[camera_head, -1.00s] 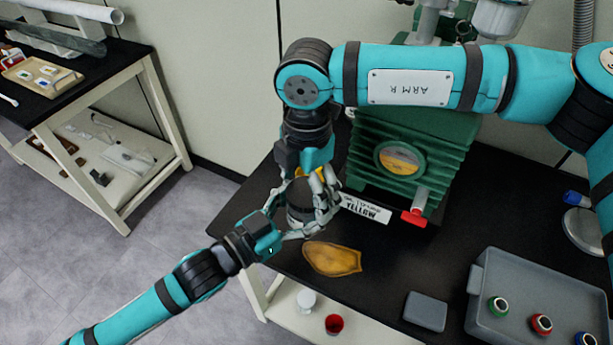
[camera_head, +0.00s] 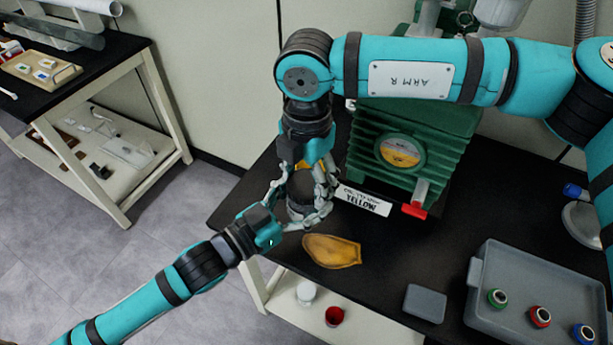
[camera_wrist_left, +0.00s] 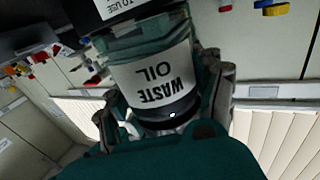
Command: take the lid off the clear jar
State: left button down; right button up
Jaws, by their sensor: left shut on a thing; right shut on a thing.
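The clear jar (camera_wrist_left: 140,45) carries a white WASTE OIL label, upside down in the left wrist view. Its dark lid (camera_wrist_left: 168,112) is at the lower end in that view, by the mouth. In the head view the jar is at the bench's left corner, mostly hidden between my grippers. My left gripper (camera_head: 290,220) comes from the left and is shut around the jar's side. My right gripper (camera_head: 303,188) reaches down from above, its fingers on both sides of the dark lid, shut on it. Whether the lid sits apart from the jar cannot be told.
A tan cloth (camera_head: 331,251) lies in front of the jar. A grey tray (camera_head: 530,265) with coloured caps and a grey block (camera_head: 425,303) lie to the right. Cups (camera_head: 334,316) are on the lower shelf.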

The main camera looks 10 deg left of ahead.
jog(key=shift+n, duration=0.6)
jog(key=o, duration=1.3)
notch_tip(320, 180, up, 4)
jog(key=shift+r, duration=0.25)
notch_tip(320, 180, up, 3)
jog(key=shift+r+n, duration=0.15)
jog(key=shift+n, duration=0.35)
jog(key=shift+f, duration=3.9)
